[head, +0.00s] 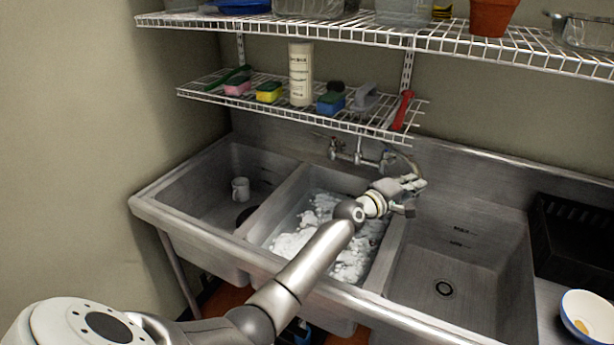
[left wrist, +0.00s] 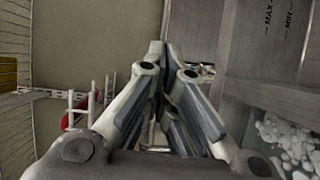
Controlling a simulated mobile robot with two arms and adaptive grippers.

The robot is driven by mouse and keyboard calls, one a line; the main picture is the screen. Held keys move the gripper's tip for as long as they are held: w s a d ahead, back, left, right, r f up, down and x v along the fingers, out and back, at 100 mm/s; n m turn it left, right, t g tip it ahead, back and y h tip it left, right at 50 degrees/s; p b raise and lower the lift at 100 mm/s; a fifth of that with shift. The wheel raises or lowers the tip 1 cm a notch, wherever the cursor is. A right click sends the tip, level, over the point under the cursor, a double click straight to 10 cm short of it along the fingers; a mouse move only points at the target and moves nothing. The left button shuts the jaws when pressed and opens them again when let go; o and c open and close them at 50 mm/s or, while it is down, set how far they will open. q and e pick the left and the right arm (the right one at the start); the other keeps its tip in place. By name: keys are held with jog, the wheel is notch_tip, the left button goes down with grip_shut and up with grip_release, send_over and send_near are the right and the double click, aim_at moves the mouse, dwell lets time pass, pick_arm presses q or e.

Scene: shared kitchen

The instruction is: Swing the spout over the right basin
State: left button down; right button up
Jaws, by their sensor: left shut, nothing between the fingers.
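The steel sink has a left basin (head: 205,205), a suds-filled middle basin (head: 312,205) and an empty right basin (head: 455,262) with a drain. The faucet (head: 358,156) is mounted on the back wall above the middle basin. A thin curved piece (head: 408,158) shows just behind my left gripper (head: 418,184); I cannot tell if it is the spout, which is otherwise largely hidden. My left gripper is shut and empty, near the divider between middle and right basins. Its closed fingers fill the middle of the left wrist view (left wrist: 158,52), with a bit of shiny metal (left wrist: 206,70) beside them. My right gripper is not in view.
A wire shelf (head: 345,124) with sponges, a canister (head: 300,75) and a red-handled tool (head: 402,110) hangs above the faucet. A mug (head: 240,189) stands in the left basin. A black crate (head: 575,240) and a bowl (head: 590,312) are at the right.

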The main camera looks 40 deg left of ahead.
pick_arm(q)
jog(key=w+d+b, duration=0.2)
jog(key=w+d, duration=0.1)
jog(key=w, duration=0.2)
jog(key=shift+d, duration=0.25)
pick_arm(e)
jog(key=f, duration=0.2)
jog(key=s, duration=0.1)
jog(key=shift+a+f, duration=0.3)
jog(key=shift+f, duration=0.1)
pick_arm(q)
jog(key=shift+w, duration=0.1)
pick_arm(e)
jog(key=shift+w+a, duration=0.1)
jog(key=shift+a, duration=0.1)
